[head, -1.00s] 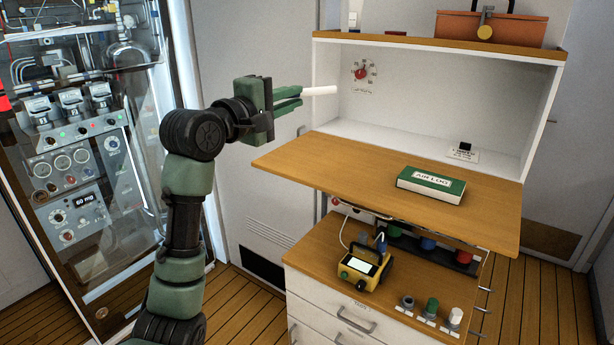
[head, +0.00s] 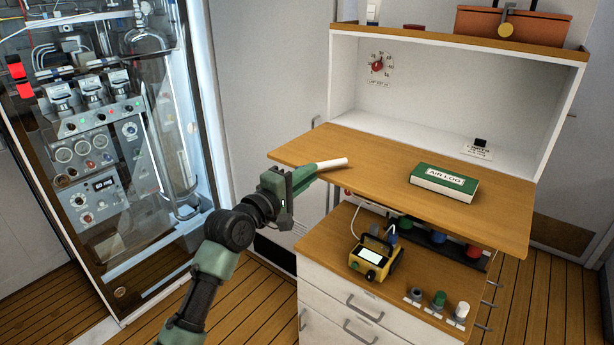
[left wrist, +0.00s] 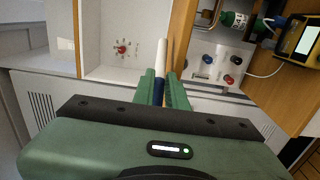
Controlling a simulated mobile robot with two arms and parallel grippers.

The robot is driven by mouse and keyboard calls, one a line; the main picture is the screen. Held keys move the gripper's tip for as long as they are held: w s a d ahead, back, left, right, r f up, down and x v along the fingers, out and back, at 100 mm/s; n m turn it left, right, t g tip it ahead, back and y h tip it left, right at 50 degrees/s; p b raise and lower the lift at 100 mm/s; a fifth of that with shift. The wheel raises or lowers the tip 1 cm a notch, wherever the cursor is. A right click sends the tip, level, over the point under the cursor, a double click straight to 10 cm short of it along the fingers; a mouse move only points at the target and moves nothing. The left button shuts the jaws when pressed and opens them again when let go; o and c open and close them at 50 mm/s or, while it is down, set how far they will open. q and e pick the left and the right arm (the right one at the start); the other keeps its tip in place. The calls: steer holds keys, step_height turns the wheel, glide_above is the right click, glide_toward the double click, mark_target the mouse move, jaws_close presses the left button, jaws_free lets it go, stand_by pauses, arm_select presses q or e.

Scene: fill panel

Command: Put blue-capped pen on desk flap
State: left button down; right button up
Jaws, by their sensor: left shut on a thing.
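My left gripper (head: 303,177) is shut on the pen (head: 333,163), whose white end sticks out to the right. In the left wrist view the pen's white part (left wrist: 161,58) rises beyond the green fingers (left wrist: 154,88), and a dark blue part shows between them. The desk flap (head: 365,165) is a flat wooden board, folded out level. The gripper is at the flap's left end, and the white end of the pen overlaps the flap there. In the left wrist view the pen lies close beside the flap's thin edge (left wrist: 184,35). My right gripper is not in view.
A green AIR LOG book (head: 444,182) lies on the flap's right half; the left half is bare. Below, a yellow device (head: 376,257) and several coloured knobs sit on a lower wooden top (head: 325,240). A red dial (head: 377,66) is on the cabinet's back wall.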

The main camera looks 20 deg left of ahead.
arm_select(q)
steer(key=shift+f, duration=0.4)
steer(key=shift+f, duration=0.1)
steer(key=c, duration=1.4)
jaws_free()
steer(key=shift+c, duration=0.2)
steer(key=b+v, duration=0.3)
steer(key=v, duration=0.9)
